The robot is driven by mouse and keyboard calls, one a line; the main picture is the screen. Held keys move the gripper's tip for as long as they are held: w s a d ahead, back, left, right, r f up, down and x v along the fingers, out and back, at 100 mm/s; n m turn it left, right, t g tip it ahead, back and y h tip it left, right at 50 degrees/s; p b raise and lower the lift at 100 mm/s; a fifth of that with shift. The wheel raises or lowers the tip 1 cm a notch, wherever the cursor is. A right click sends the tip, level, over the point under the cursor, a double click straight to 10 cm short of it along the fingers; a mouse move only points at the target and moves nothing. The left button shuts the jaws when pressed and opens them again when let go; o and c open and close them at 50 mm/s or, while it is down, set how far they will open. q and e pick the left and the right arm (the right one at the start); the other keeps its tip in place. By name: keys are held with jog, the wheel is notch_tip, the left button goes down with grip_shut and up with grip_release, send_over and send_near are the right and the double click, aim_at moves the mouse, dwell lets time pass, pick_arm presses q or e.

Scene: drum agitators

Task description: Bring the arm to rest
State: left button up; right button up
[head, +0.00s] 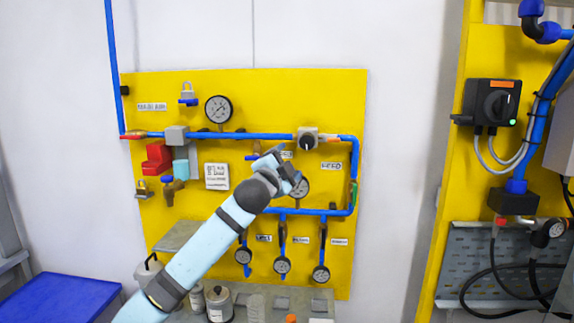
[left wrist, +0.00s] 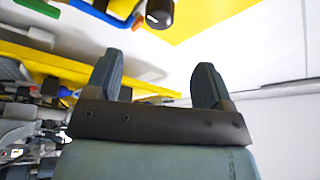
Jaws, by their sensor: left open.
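My left arm (head: 205,245) reaches up from the lower left in the head view, in front of a yellow panel (head: 270,95). My left gripper (head: 278,158) is at its end, below and left of a black knob (head: 307,142) on the panel, and covers part of a gauge (head: 301,187). In the left wrist view the gripper (left wrist: 158,85) has its two dark fingers apart with nothing between them. A black knob (left wrist: 159,12) shows beyond them at the top. I cannot tell the exact gap between gripper and panel. My right gripper is not in view.
Blue pipes (head: 240,135), a large gauge (head: 218,109) and several small gauges are on the panel. A shelf with cans (head: 219,303) stands below it. A blue-topped table (head: 62,299) is at the lower left. A second yellow panel (head: 455,170) stands at the right, beyond bare white wall.

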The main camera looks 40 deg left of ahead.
pick_arm(q)
jog(key=s+d+f+n+g+h, duration=0.1)
jog(key=s+d+f+g+h, duration=0.3)
jog(key=f, duration=0.8)
jog(key=s+d+f+t+y, duration=0.15)
jog(key=d+f, duration=0.35)
jog(key=f, duration=0.7)
jog(key=s+d+f+n+g+h, duration=0.1)
jog(key=s+d+f+g+h, duration=0.25)
jog(key=f, duration=0.85)
jog(key=s+d+f+n+g, duration=0.1)
jog(key=s+d+f, duration=0.4)
jog(key=s, duration=0.3)
jog(key=s+d+f+n+g+h, duration=0.1)
jog(key=s+d+f+n, duration=0.1)
jog(key=s+d+f, duration=0.3)
jog(key=s+d+f+n, duration=0.2)
jog(key=s+d+f, duration=0.2)
jog(key=s+f, duration=0.4)
jog(key=s, duration=0.5)
jog(key=shift+d+f+g, duration=0.4)
jog(key=shift+s, duration=0.1)
